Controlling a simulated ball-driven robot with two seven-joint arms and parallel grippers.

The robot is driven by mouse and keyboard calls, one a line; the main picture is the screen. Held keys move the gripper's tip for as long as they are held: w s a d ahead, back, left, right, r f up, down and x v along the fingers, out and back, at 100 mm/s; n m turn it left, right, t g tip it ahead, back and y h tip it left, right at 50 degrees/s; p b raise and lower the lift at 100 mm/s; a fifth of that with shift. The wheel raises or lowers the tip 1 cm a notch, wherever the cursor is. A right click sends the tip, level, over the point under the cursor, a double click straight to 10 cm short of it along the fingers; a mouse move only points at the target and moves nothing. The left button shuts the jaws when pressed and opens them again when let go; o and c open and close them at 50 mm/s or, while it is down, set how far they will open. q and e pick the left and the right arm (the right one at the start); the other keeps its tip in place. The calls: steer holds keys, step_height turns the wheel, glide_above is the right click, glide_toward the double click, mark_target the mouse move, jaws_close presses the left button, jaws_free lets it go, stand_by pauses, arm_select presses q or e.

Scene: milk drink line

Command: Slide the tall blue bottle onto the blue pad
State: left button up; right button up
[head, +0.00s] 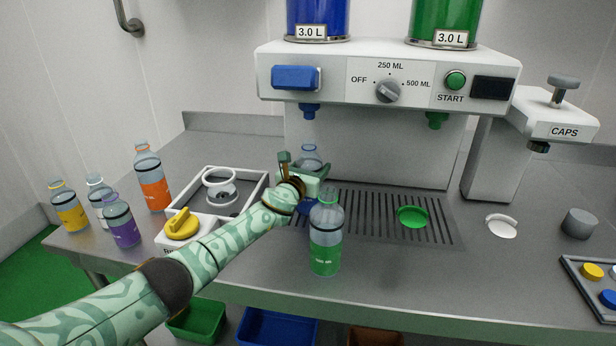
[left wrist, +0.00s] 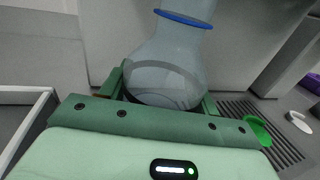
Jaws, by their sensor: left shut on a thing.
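A clear bottle (head: 310,154) with a blue ring at its neck stands upright under the blue nozzle. My left gripper (head: 306,176) is shut around its body. In the left wrist view the same bottle (left wrist: 165,75) fills the space between the fingers of my left gripper (left wrist: 163,104). The gripper hides the bottle's lower part. A blue patch shows just below the gripper, partly behind the green-labelled bottle (head: 326,240). I cannot tell whether it is the blue pad or the bottle's label. My right gripper is not in view.
The green-labelled bottle stands close in front of my left gripper. The green pad (head: 412,217) lies bare on the grate (head: 375,225) to the right. Orange (head: 152,185), purple (head: 122,225) and yellow (head: 70,211) bottles stand at the left, beside a white-framed station (head: 258,187).

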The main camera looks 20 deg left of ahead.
arm_select(q)
steer(key=shift+w, duration=0.1)
stand_by(0.3)
steer(key=o, duration=1)
steer(key=shift+o, duration=0.2)
steer(key=s+p, duration=1)
steer(key=s, duration=1.3)
steer(key=shift+s, duration=0.2)
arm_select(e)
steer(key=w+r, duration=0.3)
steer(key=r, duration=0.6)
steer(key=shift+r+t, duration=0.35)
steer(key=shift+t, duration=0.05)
arm_select(q)
steer(key=shift+f, duration=0.1)
